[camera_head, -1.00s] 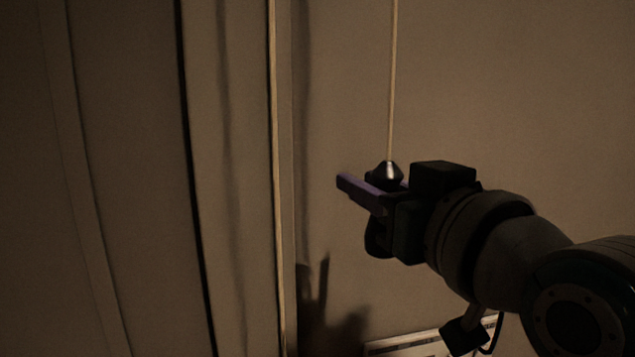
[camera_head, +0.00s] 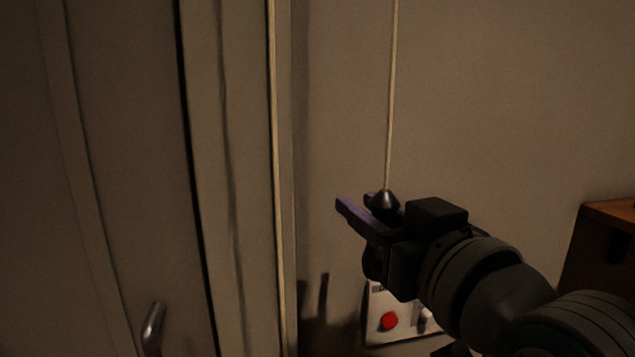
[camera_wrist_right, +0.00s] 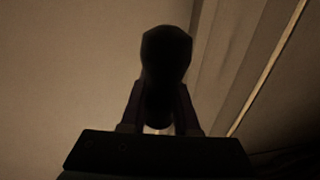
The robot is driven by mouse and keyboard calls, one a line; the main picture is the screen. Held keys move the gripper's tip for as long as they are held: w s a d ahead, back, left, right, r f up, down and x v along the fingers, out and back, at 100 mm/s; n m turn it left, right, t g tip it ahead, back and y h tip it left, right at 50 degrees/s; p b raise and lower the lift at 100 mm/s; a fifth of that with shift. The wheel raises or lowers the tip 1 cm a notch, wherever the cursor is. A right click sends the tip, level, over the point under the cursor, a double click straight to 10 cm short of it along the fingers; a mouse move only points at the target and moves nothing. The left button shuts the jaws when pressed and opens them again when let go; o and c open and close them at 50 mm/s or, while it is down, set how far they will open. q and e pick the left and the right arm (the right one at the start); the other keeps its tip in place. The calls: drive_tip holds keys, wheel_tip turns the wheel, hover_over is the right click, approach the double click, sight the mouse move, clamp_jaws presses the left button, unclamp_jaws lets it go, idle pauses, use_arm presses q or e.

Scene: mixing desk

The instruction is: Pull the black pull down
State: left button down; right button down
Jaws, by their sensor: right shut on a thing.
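The black pull (camera_head: 382,201) hangs at the lower end of a thin light cord (camera_head: 391,95) that runs up out of the head view. My right gripper (camera_head: 372,212) is shut on the black pull, with the pull's pointed top showing above the purple fingers. In the right wrist view the pull (camera_wrist_right: 166,60) is a dark shape between the two fingers (camera_wrist_right: 160,105). The lower part of the pull is mostly hidden by the gripper in the head view. My left gripper is not in view.
A white panel with a red button (camera_head: 389,321) is on the wall below my right gripper. A door with a metal handle (camera_head: 152,326) stands at the left. A brown wooden piece (camera_head: 608,245) is at the right edge. The wall around the cord is clear.

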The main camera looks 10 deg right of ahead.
wheel_tip(320, 180, down, 41)
drive_tip(key=b, duration=2.9)
drive_tip(key=shift+b, duration=0.3)
drive_tip(key=shift+r, duration=0.15)
drive_tip(key=c, duration=0.6)
unclamp_jaws()
drive_tip(key=shift+c, duration=0.2)
drive_tip(key=s+d+p, duration=0.1)
drive_tip(key=s+d, duration=0.1)
drive_tip(key=s, duration=0.7)
drive_tip(key=shift+s, duration=0.35)
